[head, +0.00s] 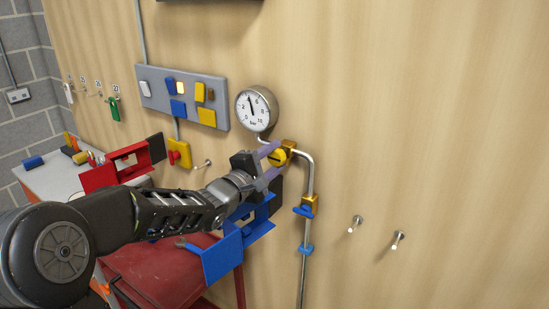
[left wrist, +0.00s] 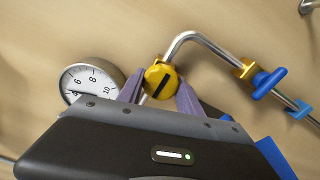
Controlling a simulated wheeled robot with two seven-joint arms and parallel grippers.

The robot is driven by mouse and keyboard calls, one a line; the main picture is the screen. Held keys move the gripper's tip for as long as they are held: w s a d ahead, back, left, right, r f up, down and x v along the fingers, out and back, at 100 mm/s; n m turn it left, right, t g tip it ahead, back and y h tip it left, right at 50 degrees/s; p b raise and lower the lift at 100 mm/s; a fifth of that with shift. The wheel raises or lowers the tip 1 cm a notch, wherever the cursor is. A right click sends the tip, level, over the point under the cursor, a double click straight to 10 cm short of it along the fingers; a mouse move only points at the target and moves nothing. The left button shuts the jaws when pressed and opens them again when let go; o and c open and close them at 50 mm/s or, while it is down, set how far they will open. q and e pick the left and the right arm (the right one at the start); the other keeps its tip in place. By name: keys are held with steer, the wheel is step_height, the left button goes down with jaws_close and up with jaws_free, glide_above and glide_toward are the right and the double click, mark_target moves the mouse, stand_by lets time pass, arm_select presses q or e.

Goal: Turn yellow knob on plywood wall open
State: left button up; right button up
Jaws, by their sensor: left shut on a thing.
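The yellow knob (head: 278,157) is round with a dark slot and sits on a brass fitting on the plywood wall (head: 450,150), just below a round pressure gauge (head: 257,109). In the left wrist view the yellow knob (left wrist: 160,81) stands between the two purple fingers of my left gripper (left wrist: 159,92). The dark slot runs at a slant there. In the head view my left gripper (head: 272,161) reaches the knob from the left, its fingers on either side of it. It is shut on the knob. My right gripper is not in view.
A bent metal pipe (head: 310,170) runs from the knob down past a blue-handled valve (head: 304,210). A grey panel (head: 155,101) with coloured blocks is at the left. Two pegs (head: 356,222) stick out at the right.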

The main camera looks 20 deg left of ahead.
mark_target(273, 159)
arm_select(q)
steer(key=o, duration=1.4)
steer(key=shift+c, duration=0.2)
steer(key=s, duration=0.2)
steer(key=s+b, duration=0.1)
steer(key=s, duration=0.1)
steer(key=s+a, duration=0.1)
steer(key=s, duration=0.1)
steer(key=shift+s+b, duration=0.25)
steer(key=shift+b, duration=0.1)
steer(key=shift+s+a, duration=0.1)
steer(key=shift+s, duration=0.55)
